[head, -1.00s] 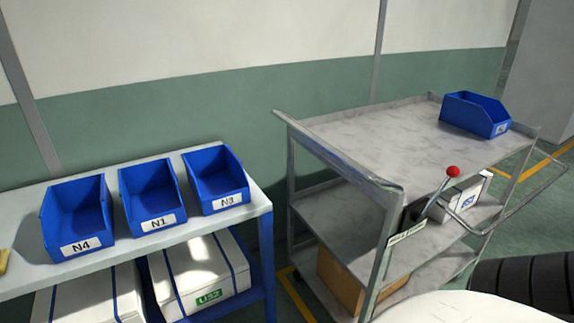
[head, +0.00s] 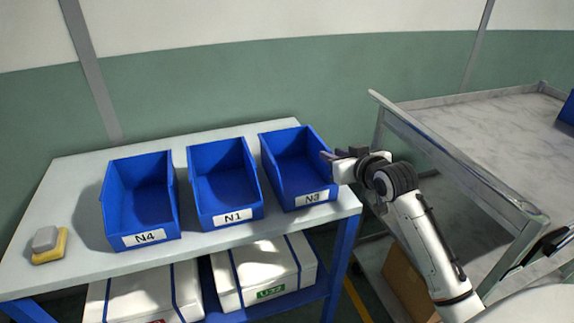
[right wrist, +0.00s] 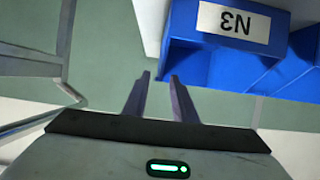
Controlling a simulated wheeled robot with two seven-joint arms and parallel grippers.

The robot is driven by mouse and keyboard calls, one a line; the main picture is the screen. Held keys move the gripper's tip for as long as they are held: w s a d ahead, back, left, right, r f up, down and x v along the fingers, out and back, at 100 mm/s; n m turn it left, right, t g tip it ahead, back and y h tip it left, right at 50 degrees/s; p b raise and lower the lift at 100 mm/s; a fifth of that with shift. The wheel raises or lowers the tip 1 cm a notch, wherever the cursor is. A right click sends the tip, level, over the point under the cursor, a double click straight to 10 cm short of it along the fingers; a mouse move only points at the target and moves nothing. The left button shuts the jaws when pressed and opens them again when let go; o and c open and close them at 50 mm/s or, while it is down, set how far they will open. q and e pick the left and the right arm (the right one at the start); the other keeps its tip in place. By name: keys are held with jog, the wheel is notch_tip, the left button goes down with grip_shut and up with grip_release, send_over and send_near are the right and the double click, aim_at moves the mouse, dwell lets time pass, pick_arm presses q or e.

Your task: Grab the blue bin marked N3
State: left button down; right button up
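The blue bin marked N3 (head: 312,196) stands upright at the right end of the table, the rightmost of three blue bins. My right gripper (head: 327,155) is at its right side, close to the bin's right wall. In the right wrist view the N3 bin (right wrist: 201,62) appears upside down, just beyond and to the right of the fingertips. The fingers of my right gripper (right wrist: 159,80) are apart with nothing between them. Whether a finger touches the bin wall cannot be told. My left gripper is not in view.
The bins N1 (head: 230,215) and N4 (head: 147,235) stand to the left on the white table (head: 75,190). A yellow and grey block (head: 48,245) lies at the left. White boxes (head: 255,268) sit on the lower shelf. A grey metal cart (head: 470,120) stands at the right.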

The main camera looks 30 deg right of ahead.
jog(key=shift+x, duration=4.3)
grip_shut()
